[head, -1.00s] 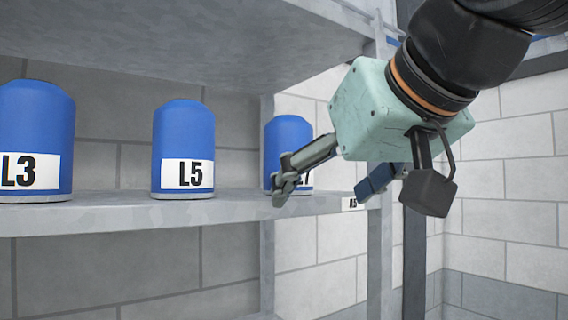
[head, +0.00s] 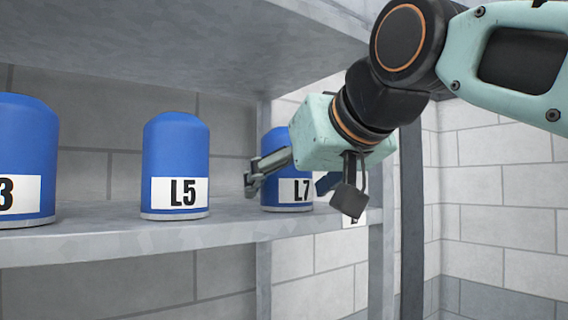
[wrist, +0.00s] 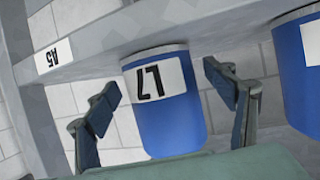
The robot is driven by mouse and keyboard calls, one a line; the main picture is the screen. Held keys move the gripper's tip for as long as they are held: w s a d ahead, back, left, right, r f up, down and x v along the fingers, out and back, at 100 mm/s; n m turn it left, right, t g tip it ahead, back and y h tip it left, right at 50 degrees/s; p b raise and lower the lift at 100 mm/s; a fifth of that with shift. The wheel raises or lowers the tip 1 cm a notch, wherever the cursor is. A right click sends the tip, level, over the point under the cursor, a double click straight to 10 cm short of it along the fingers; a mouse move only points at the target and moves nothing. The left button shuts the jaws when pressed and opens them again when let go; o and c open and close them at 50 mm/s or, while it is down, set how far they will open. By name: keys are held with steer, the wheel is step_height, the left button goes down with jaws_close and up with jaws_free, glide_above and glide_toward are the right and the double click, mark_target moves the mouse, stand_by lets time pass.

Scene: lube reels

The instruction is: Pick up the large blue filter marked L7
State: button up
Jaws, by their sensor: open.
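The blue filter marked L7 (head: 285,192) stands upright at the right end of the metal shelf, partly hidden behind my gripper in the head view. In the wrist view the L7 filter (wrist: 168,112) appears upside down, between my two fingers, with its label facing me. My gripper (head: 288,182) is open, its fingers spread to either side of the filter in the picture. In the wrist view my gripper (wrist: 165,95) shows a gap between each finger and the filter, and it holds nothing.
The L5 filter (head: 176,165) stands to the left on the same shelf (head: 150,236), with the L3 filter (head: 25,150) farther left. A neighbouring blue filter (wrist: 300,75) is close to one finger in the wrist view. An upper shelf (head: 190,40) overhangs them.

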steer(key=shift+w+a+f, duration=0.25)
steer(key=shift+w+a, duration=0.05)
steer(key=shift+w, duration=0.25)
steer(key=shift+r, duration=0.1)
steer(key=c, duration=1.7)
